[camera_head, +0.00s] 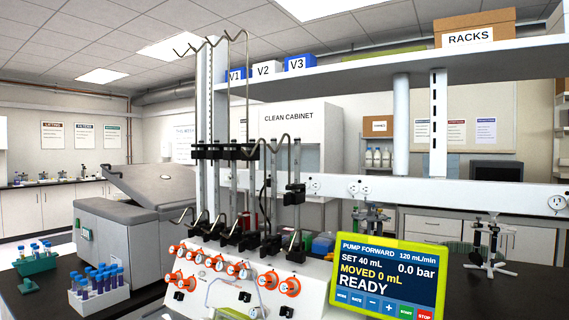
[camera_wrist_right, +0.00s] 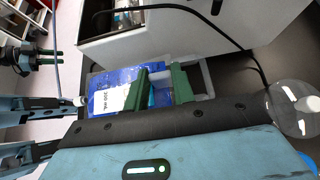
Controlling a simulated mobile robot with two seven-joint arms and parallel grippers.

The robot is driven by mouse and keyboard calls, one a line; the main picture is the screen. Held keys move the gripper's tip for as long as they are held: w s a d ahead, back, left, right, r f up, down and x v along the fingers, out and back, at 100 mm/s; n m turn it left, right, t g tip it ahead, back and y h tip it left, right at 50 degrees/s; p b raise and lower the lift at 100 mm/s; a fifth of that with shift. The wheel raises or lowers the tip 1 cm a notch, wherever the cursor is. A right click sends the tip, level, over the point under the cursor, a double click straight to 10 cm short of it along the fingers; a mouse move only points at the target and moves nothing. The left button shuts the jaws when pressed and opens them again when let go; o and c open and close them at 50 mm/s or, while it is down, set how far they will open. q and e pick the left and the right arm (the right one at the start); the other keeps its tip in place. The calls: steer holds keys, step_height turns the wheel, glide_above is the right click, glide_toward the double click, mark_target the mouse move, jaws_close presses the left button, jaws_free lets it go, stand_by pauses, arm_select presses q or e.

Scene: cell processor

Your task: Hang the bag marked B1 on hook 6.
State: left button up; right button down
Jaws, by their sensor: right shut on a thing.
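In the right wrist view my right gripper (camera_wrist_right: 164,89) is shut, its green fingertips on a blue bag (camera_wrist_right: 112,74). The bag has a white label (camera_wrist_right: 110,101) with small upside-down print; I cannot make out a B1 mark. The fingertips hide part of the bag. In the head view, bent metal hooks (camera_head: 277,143) stand on upright rods with black clamps (camera_head: 222,152) above the processor. No hook number is readable, so I cannot tell which is hook 6. No bag hangs visibly on these hooks. Neither gripper shows in the head view.
The processor panel (camera_head: 212,285) has several orange knobs and a green-framed pump screen (camera_head: 387,275) reading READY. A shelf (camera_head: 400,72) with V1, V2, V3 boxes and a RACKS carton is behind. Tube racks (camera_head: 97,296) stand left. A black cable (camera_wrist_right: 235,35) crosses the wrist view.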

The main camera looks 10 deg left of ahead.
steer(key=shift+r, duration=0.1)
steer(key=s+a+r+m, duration=0.1)
steer(key=s+r, duration=0.2)
steer(key=r, duration=0.3)
steer(key=s+a+r+m+t+h, duration=0.1)
steer(key=s+a+r, duration=0.1)
steer(key=r, duration=0.3)
steer(key=shift+s+r+t, duration=0.3)
steer(key=shift+s+r, duration=0.05)
steer(key=shift+s, duration=0.1)
steer(key=shift+f, duration=0.15)
